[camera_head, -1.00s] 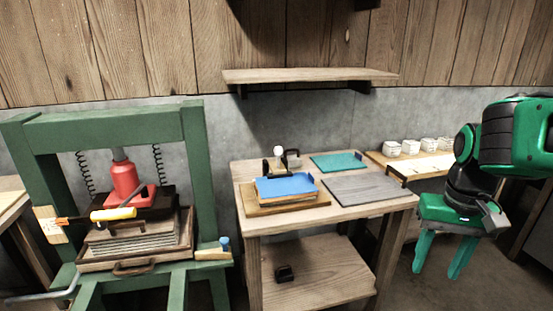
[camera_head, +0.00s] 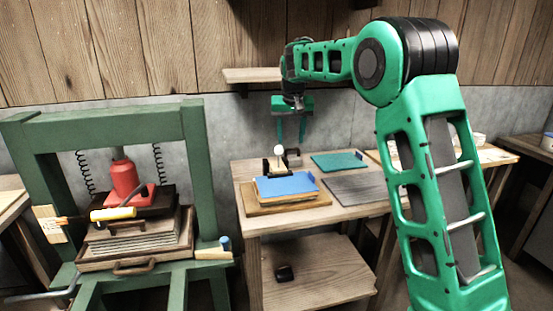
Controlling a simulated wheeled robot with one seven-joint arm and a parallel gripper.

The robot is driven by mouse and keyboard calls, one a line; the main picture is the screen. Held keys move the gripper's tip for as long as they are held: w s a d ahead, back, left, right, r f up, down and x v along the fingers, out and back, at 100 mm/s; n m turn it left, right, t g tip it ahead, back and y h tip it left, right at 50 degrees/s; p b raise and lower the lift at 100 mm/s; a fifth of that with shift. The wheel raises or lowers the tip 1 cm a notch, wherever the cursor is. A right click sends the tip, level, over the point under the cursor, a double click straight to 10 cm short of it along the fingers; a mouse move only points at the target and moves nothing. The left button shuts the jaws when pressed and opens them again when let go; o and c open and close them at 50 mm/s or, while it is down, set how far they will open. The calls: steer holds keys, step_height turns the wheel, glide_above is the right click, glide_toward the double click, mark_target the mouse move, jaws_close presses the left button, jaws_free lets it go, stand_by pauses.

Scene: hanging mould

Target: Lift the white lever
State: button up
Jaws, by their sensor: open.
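A small white knob (camera_head: 278,150), which looks like the top of the white lever, stands on a dark fixture (camera_head: 267,166) at the back of the wooden table. The lever's lower part is too small to tell clearly. My green gripper (camera_head: 291,138) hangs above the back of the table with its fingers pointing down. It is open and empty. In the picture, its left fingertip is just above the knob. I cannot tell how far apart they are in depth.
A blue book-like block (camera_head: 286,185) lies on a wooden board in front of the fixture. A teal mat (camera_head: 339,161) and a grey slab (camera_head: 358,189) lie to the right. A green press (camera_head: 200,160) stands at left. A wall shelf (camera_head: 250,75) is behind my arm.

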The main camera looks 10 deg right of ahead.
mark_target(279, 155)
steer(key=w+f, duration=0.2)
steer(key=f, duration=0.1)
steer(key=w+a+f, duration=0.1)
steer(key=w+f, duration=0.1)
steer(key=f, duration=0.2)
steer(key=w+a+f, duration=0.1)
steer(key=w+f, duration=0.2)
steer(key=shift+w+a+f, duration=0.1)
steer(key=shift+a+f, duration=0.1)
steer(key=shift+f, duration=0.05)
jaws_close()
steer(key=shift+d, duration=0.1)
